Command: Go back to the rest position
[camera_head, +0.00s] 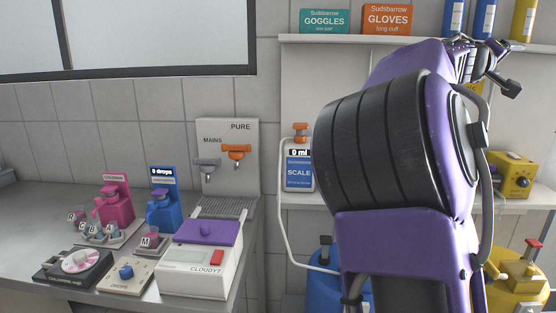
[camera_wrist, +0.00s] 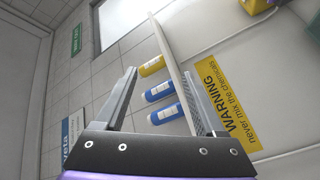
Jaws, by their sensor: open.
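My gripper (camera_wrist: 160,100) shows in the wrist view with its two fingers wide apart and nothing between them. Behind it in that view are a shelf edge (camera_wrist: 176,70) and bottles, one yellow (camera_wrist: 152,65) and two blue (camera_wrist: 160,90), with a warning sign (camera_wrist: 232,100) to the right. In the head view my purple and black arm is raised and fills the right of the picture. My gripper's fingers cannot be made out clearly there.
A bench (camera_head: 40,220) at left holds a pink dispenser (camera_head: 114,200), a blue dispenser (camera_head: 163,205), a white purple-lidded tester (camera_head: 201,255) and small jars. A wall panel (camera_head: 228,180) has taps.

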